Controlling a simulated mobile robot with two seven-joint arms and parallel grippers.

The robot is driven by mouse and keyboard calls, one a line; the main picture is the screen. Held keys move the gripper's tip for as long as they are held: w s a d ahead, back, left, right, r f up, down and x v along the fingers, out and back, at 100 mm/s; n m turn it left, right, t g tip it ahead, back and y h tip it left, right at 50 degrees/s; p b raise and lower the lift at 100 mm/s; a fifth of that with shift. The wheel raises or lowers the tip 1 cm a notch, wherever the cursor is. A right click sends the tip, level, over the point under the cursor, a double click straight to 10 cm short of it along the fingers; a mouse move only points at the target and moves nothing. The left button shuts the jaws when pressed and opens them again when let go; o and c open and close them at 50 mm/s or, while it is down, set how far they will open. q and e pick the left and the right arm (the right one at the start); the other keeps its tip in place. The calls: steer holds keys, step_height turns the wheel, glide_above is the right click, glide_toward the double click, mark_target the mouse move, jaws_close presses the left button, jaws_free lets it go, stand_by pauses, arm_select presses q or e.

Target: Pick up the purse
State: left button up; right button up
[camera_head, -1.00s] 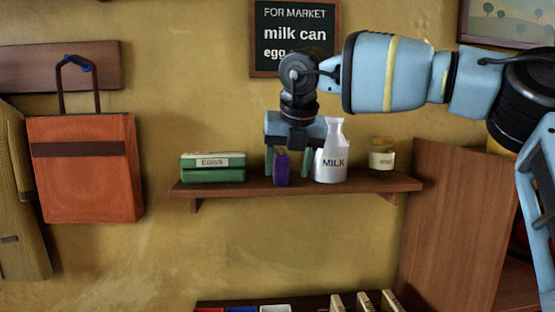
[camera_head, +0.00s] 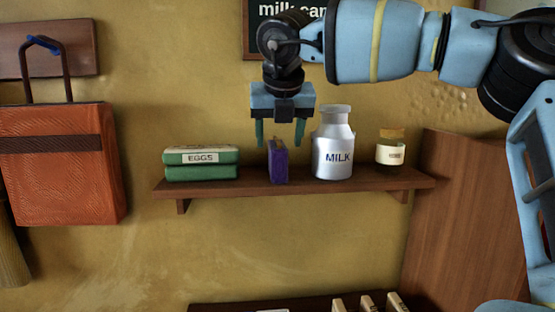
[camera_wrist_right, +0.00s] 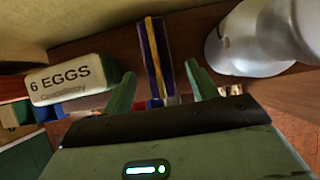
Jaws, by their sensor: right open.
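The purse (camera_head: 278,162) is a small, narrow purple object standing upright on the wall shelf, between the egg cartons and the milk can. My right gripper (camera_head: 280,143) is open and points down just above it, one finger on each side of the purse's top in the picture. No contact shows. In the right wrist view the purse (camera_wrist_right: 156,55) appears as a purple and gold strip between the open fingers (camera_wrist_right: 160,80). My left gripper is not in view.
Green egg cartons (camera_head: 201,163) stand left of the purse on the shelf (camera_head: 330,187). A grey milk can (camera_head: 333,150) stands close on its right, then a small jar (camera_head: 390,150). An orange bag (camera_head: 65,165) hangs at left. A wooden panel (camera_head: 465,220) stands at right.

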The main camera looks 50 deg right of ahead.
steer(key=shift+p+x, duration=0.6)
steer(key=shift+x, duration=2.2)
steer(key=shift+w+r, duration=0.1)
steer(key=c, duration=1.1)
